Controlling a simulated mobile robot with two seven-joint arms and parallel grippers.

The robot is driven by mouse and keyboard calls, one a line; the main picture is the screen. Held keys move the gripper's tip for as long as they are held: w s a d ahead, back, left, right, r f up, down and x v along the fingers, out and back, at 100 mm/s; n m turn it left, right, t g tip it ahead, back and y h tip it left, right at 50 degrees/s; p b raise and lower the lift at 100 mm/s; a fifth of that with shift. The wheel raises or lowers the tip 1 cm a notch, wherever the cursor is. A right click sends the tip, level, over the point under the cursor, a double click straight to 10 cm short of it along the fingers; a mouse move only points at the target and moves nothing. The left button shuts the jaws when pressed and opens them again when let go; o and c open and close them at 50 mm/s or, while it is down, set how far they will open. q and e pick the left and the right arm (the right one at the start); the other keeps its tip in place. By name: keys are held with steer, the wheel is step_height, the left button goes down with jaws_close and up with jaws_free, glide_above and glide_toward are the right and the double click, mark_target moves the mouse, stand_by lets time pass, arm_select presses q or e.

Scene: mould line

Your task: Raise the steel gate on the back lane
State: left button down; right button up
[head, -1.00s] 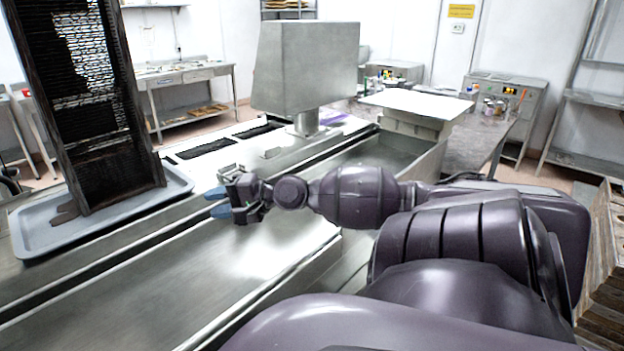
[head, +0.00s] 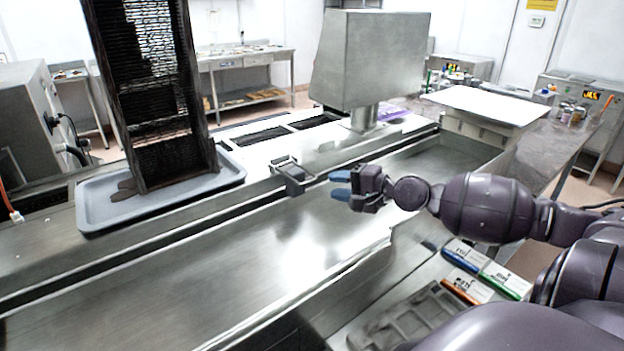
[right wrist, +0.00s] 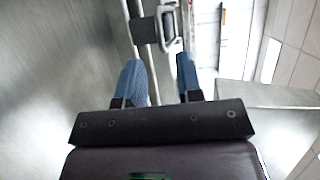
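A small steel fitting with a dark block and a pale U-shaped handle (head: 290,174) stands on the rail along the back lane (head: 232,214). I take it for the steel gate; I cannot tell whether it is raised or down. It also shows in the right wrist view (right wrist: 158,28), ahead of the fingers. My right gripper (head: 338,185) has blue fingers and is just right of the fitting, apart from it. In the right wrist view, the fingers (right wrist: 160,78) are spread with nothing between them. My left gripper is not in view.
A tall dark rack (head: 160,120) stands on a grey tray (head: 100,213) at left. A steel box (head: 368,58) on a post stands behind the lanes. Coloured packs (head: 485,268) and a grey moulded tray (head: 410,325) lie at front right. The front lane (head: 200,290) is clear.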

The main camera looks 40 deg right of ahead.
mark_target(311, 182)
steer(key=p+x, duration=0.2)
steer(key=x, duration=0.2)
steer(key=shift+w+a+r+p, duration=0.1)
steer(key=shift+w+p, duration=0.2)
steer(key=shift+w, duration=0.1)
steer(key=shift+p+x, duration=0.55)
steer(key=shift+x, duration=1.1)
steer(key=shift+s+f, duration=0.1)
steer(key=shift+f, duration=0.1)
jaws_close()
